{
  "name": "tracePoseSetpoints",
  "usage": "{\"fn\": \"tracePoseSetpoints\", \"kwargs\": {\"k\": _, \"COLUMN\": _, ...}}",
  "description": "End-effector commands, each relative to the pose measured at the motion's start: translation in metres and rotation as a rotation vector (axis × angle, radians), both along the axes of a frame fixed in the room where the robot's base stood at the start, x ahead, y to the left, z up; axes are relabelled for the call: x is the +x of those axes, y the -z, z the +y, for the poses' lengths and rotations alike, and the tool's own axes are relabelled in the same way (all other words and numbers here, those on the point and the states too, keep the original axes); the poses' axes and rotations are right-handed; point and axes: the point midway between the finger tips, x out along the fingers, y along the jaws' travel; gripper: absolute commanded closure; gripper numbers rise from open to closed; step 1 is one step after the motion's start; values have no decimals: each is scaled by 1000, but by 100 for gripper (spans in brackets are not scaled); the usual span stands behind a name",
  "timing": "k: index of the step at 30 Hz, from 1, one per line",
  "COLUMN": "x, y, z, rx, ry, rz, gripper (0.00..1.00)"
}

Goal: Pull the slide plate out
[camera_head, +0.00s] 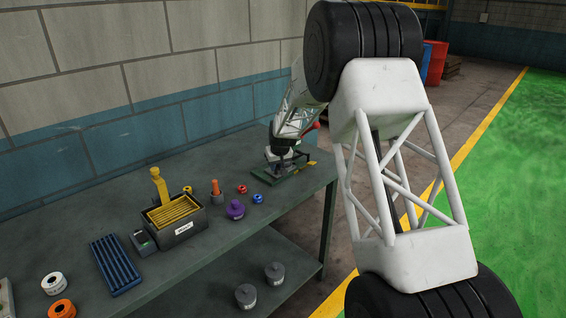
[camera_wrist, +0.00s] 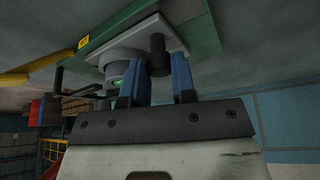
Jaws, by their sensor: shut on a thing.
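The slide plate (camera_wrist: 178,28) is a light grey plate on a green base (camera_wrist: 203,35) in the wrist view, which looks upside down. A dark round post (camera_wrist: 158,50) stands out from the plate. My gripper (camera_wrist: 160,68) has its two blue fingers on either side of this post and is shut on it. A grey round part (camera_wrist: 122,62) with a green spot sits beside the post, partly behind the left finger. In the head view the green base (camera_head: 290,177) is at the bench's far right corner, and my gripper (camera_head: 281,148) is over it, largely covering the plate.
On the bench (camera_head: 215,245) stand a black box (camera_head: 178,232) with yellow pieces, a blue ribbed tray (camera_head: 115,265), a purple weight (camera_head: 235,210) and small coloured rings. Grey weights (camera_head: 246,296) sit on the lower shelf. The wall (camera_head: 120,140) runs close behind. My arm covers the right side.

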Motion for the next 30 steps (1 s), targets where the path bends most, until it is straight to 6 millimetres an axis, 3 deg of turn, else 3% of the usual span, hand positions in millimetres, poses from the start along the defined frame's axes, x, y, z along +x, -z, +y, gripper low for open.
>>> {"fn": "tracePoseSetpoints", "kwargs": {"k": 7, "x": -25, "y": -1, "z": 26, "rx": 1, "ry": -1, "rz": -1, "gripper": 100}}
{"fn": "tracePoseSetpoints", "kwargs": {"k": 19, "x": -31, "y": 0, "z": 31, "rx": 1, "ry": -2, "rz": 2, "gripper": 100}}
{"fn": "tracePoseSetpoints", "kwargs": {"k": 20, "x": -31, "y": 0, "z": 32, "rx": 1, "ry": -2, "rz": 2, "gripper": 70}}
{"fn": "tracePoseSetpoints", "kwargs": {"k": 21, "x": -31, "y": 0, "z": 31, "rx": 1, "ry": -2, "rz": 1, "gripper": 64}}
{"fn": "tracePoseSetpoints", "kwargs": {"k": 30, "x": -29, "y": 0, "z": 30, "rx": 1, "ry": 0, "rz": 0, "gripper": 64}}
